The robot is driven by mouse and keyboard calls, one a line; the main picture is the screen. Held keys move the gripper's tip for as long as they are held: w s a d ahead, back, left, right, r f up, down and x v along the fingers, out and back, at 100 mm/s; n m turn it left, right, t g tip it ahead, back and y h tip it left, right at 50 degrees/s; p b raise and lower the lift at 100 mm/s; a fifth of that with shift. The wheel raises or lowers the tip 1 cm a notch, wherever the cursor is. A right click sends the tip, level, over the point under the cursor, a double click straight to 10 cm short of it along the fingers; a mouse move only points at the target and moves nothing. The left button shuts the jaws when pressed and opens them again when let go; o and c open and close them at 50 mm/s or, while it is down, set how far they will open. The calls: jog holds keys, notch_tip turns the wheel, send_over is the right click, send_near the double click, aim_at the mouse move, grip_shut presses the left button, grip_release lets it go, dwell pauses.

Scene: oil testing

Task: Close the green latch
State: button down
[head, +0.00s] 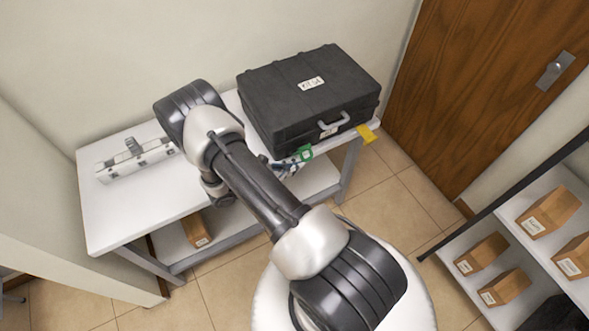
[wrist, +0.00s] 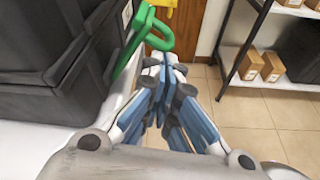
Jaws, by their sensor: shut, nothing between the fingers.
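The green latch (head: 305,153) is on the front side of a closed black case (head: 312,92) on the white table. In the wrist view the green latch (wrist: 136,48) shows as a looped bar beside the black case (wrist: 55,55), just ahead and left of my fingers. Its exact angle against the case is hard to tell. My gripper (head: 283,171) is at the case's front; in the wrist view (wrist: 163,72) its blue and grey fingers are shut and empty, close to the latch's loop. I cannot tell whether they touch it.
A yellow latch (head: 367,133) sticks out at the case's right end. A white device (head: 136,158) lies on the table's (head: 105,215) left part. A shelf (head: 505,240) with boxes stands at right. Floor is open between shelf and table.

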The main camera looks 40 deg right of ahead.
jog(key=shift+w+d+r+n+g, duration=0.1)
jog(key=shift+w+r+n+g, duration=0.2)
jog(key=shift+r+n, duration=0.25)
jog(key=shift+w+r+n+g, duration=0.15)
jog(key=shift+r+n+g, duration=0.15)
jog(key=shift+n, duration=0.35)
jog(key=shift+r, duration=0.15)
jog(key=shift+r+p, duration=0.4)
jog(key=shift+r, duration=0.25)
